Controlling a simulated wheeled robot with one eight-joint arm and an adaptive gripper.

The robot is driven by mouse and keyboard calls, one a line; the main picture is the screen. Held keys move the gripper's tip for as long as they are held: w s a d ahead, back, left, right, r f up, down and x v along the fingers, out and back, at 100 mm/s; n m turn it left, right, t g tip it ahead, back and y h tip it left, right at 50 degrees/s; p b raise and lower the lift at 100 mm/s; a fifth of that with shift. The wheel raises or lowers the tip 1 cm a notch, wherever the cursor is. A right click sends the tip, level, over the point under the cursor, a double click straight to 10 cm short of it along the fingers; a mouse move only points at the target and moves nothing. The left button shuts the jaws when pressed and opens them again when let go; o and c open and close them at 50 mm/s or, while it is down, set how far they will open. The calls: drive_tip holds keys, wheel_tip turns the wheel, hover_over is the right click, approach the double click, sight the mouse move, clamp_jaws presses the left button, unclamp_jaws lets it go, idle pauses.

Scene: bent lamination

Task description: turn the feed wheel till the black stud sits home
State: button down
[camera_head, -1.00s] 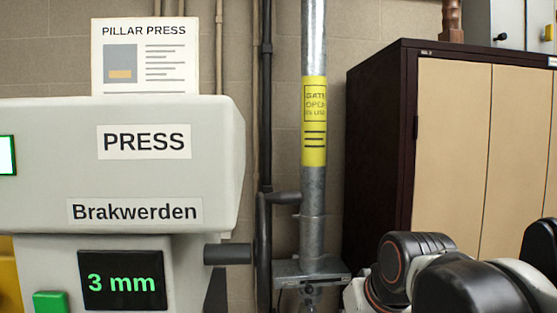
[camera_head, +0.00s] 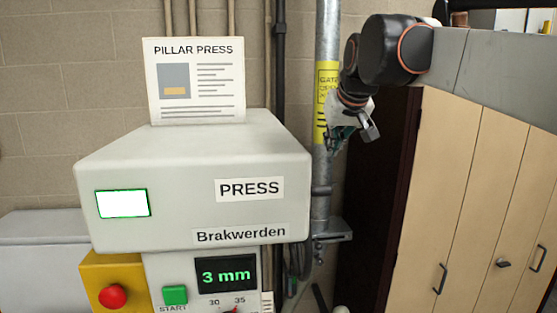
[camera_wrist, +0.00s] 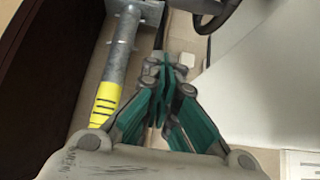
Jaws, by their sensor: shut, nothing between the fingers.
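The feed wheel (camera_wrist: 208,26) shows as part of a dark ring at the top right of the wrist view, beside the pale press side. In the head view, the press (camera_head: 170,170) stands left of centre and its display (camera_head: 226,274) reads 3 mm; I cannot make out the wheel clearly there. I cannot make out the black stud in either view. My gripper (camera_head: 338,143), with teal fingers, is raised in front of the pillar, right of the press. In the wrist view my gripper (camera_wrist: 160,64) is shut and empty, apart from the wheel.
A grey pillar (camera_head: 322,205) with a yellow label (camera_head: 326,85) stands close behind my gripper. A dark-sided cabinet (camera_head: 465,190) fills the right. A red button (camera_head: 112,296) and a green start button (camera_head: 175,295) are on the press front.

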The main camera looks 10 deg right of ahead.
drive_tip(key=x, duration=1)
drive_tip(key=s, duration=0.1)
drive_tip(key=s+f+p, duration=0.1)
drive_tip(key=s, duration=0.1)
drive_tip(key=shift+s+d+f, duration=0.2)
drive_tip(key=shift+s, duration=0.1)
drive_tip(key=shift+s, duration=0.2)
drive_tip(key=shift+s+t, duration=0.3)
drive_tip(key=shift+s, duration=0.1)
drive_tip(key=shift+s, duration=0.1)
